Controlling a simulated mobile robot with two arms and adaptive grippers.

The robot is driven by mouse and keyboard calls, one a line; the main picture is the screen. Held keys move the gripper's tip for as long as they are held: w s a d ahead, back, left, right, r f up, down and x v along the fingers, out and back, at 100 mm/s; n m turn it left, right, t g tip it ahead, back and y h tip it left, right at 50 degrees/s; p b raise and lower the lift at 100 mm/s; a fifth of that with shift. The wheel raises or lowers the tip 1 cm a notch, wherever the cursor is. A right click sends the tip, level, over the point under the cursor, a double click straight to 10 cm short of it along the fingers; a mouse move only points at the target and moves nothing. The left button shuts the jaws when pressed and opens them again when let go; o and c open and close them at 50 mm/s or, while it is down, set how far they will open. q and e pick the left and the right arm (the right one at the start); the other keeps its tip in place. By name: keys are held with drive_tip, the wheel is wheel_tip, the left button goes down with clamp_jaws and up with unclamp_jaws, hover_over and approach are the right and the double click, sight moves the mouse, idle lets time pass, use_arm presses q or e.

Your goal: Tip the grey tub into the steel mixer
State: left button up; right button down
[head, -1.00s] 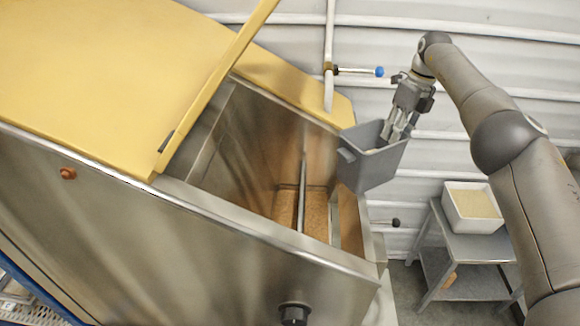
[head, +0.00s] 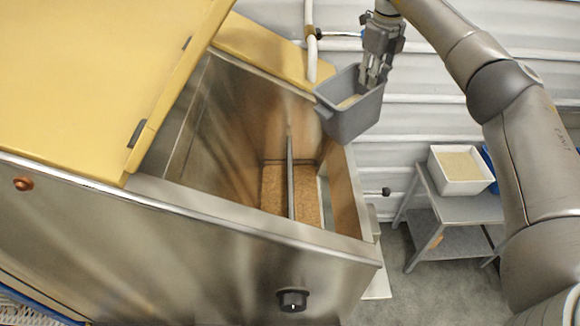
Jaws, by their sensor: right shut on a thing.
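The grey tub (head: 355,122) hangs above the right end of the steel mixer (head: 200,235), near its far right corner. Pale material shows inside the tub, which is tilted a little in the picture. My right gripper (head: 373,84) is shut on the tub's wall, fingers pointing down. The mixer is open at the top, with brown substrate (head: 300,200) on its floor and an upright divider or bar in the middle. My left gripper is not in view.
A yellow lid (head: 90,70) stands raised over the mixer's left part. A white bin (head: 460,170) of pale material sits on a grey metal table (head: 465,207) at the right. A pipe with a valve handle (head: 322,34) runs down the corrugated wall behind.

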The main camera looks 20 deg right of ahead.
drive_tip(key=r, duration=0.1)
drive_tip(key=r+h, duration=0.1)
drive_tip(key=r+t+h, duration=0.1)
drive_tip(key=shift+s+a+r, duration=0.3)
drive_tip(key=shift+s+a, duration=0.05)
drive_tip(key=shift+a, duration=0.05)
drive_tip(key=shift+s+a+f+n+t+h, duration=0.15)
drive_tip(key=shift+s+a+t+h, duration=0.55)
drive_tip(key=shift+a+h, duration=1.45)
drive_tip(key=shift+s+a+r+n+t+h, duration=0.15)
drive_tip(key=shift+s+a+t+h, duration=0.6)
drive_tip(key=shift+a+h, duration=1.35)
drive_tip(key=shift+s+a+f+n+t+h, duration=0.2)
drive_tip(key=shift+s+a+t+h, duration=0.5)
drive_tip(key=shift+a+h, duration=1.45)
drive_tip(key=shift+a+f+t+h+b, duration=0.25)
drive_tip(key=shift+a+h+b, duration=0.05)
drive_tip(key=shift+a, duration=0.25)
drive_tip(key=shift+s+a+f+h+b, duration=0.15)
drive_tip(key=shift+s+a+h+b, duration=0.05)
drive_tip(key=shift+a+h+b, duration=0.4)
drive_tip(key=a+b, duration=0.1)
drive_tip(key=b, duration=0.9)
drive_tip(key=a+t+h+b, duration=0.1)
drive_tip(key=b, duration=0.9)
drive_tip(key=shift+s+a+f, duration=0.1)
drive_tip(key=shift+s, duration=0.3)
